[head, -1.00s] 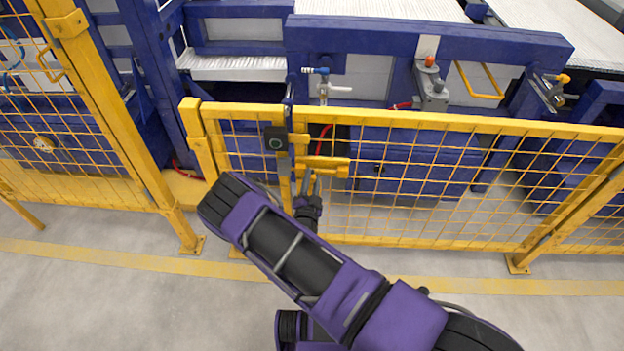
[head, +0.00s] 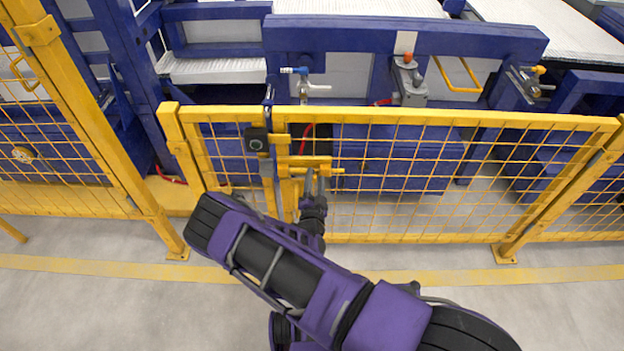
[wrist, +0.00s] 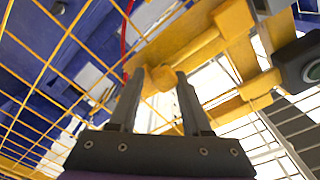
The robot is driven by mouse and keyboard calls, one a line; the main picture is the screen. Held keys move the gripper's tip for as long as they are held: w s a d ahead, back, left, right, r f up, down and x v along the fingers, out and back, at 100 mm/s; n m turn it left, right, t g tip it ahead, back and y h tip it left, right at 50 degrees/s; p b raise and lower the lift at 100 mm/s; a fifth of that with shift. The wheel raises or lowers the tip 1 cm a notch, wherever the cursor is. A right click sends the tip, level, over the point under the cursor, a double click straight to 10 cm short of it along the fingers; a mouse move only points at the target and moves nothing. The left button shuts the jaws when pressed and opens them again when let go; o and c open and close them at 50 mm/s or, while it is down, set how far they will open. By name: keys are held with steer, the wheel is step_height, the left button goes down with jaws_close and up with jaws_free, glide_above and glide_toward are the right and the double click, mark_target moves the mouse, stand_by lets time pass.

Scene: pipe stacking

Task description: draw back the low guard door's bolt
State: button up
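The low guard door (head: 420,118) is a yellow frame with wire mesh, standing upright in line with the fence. Its bolt (head: 338,172) is a thin yellow rod by the door's left upright, below a thicker yellow block (head: 305,161). The rod's right end sticks out past the block. My gripper (head: 315,178) is at the bolt, in front of the door. In the wrist view my gripper (wrist: 160,75) has its two dark fingers apart, with a rounded yellow bolt part (wrist: 155,88) between or just beyond the tips. Contact cannot be told.
A dark box with a round button (head: 256,142) sits left of the bolt. A taller yellow fence post (head: 95,120) stands at the left. Blue machinery (head: 390,40) fills the space behind the door. The grey floor (head: 90,310) in front is clear.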

steer(key=shift+o, duration=1.1)
steer(key=shift+s+a, duration=0.1)
steer(key=s+a, duration=0.1)
steer(key=s, duration=1.6)
steer(key=shift+a+p, duration=0.15)
steer(key=shift+p, duration=0.3)
